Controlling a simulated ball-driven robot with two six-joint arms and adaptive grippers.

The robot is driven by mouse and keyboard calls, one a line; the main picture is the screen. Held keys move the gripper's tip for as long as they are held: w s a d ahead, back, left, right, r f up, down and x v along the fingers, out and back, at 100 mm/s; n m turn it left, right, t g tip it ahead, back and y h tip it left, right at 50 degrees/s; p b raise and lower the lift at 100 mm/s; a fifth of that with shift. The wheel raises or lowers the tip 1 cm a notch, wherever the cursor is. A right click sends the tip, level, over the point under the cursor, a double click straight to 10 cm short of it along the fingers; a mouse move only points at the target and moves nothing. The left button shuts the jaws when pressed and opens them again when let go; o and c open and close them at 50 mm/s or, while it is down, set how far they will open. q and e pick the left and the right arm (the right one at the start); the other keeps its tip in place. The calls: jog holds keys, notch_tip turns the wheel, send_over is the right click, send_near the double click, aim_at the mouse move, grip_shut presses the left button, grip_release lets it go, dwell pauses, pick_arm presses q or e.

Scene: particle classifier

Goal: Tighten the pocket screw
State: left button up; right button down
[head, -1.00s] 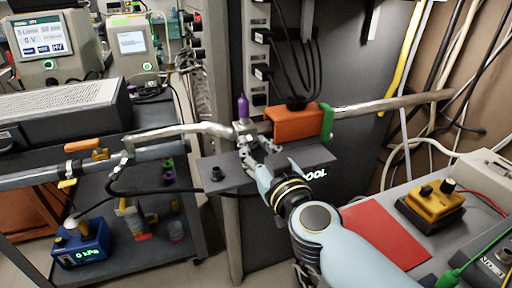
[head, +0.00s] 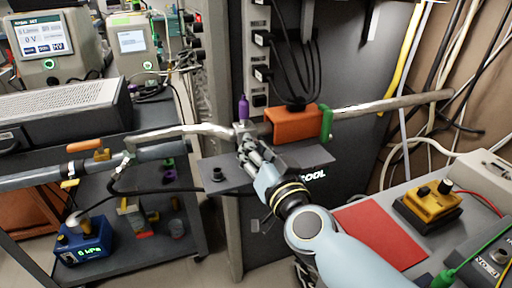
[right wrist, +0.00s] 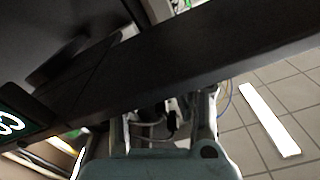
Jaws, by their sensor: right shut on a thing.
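My right gripper (head: 246,146) reaches up from the lower right in the head view, over the dark grey shelf plate (head: 222,185). Its fingers are close together at the metal fitting (head: 240,130) under the purple upright handle (head: 243,107). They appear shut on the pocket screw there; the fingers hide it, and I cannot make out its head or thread. In the right wrist view, the fingers (right wrist: 168,112) run up to a dark bar (right wrist: 190,62), which hides their far part. My left gripper is not in view.
An orange block (head: 295,122) with a green end piece (head: 327,122) sits on the pipe just right of the fitting. A short black cylinder (head: 217,174) stands on the shelf plate. A red sheet (head: 380,235) and a yellow box (head: 432,203) lie on the right bench.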

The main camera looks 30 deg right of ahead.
jog(key=shift+m, duration=0.6)
jog(key=c, duration=1.1)
grip_release()
jog(key=v, duration=0.7)
jog(key=shift+s+a, duration=0.1)
jog(key=shift+s, duration=0.2)
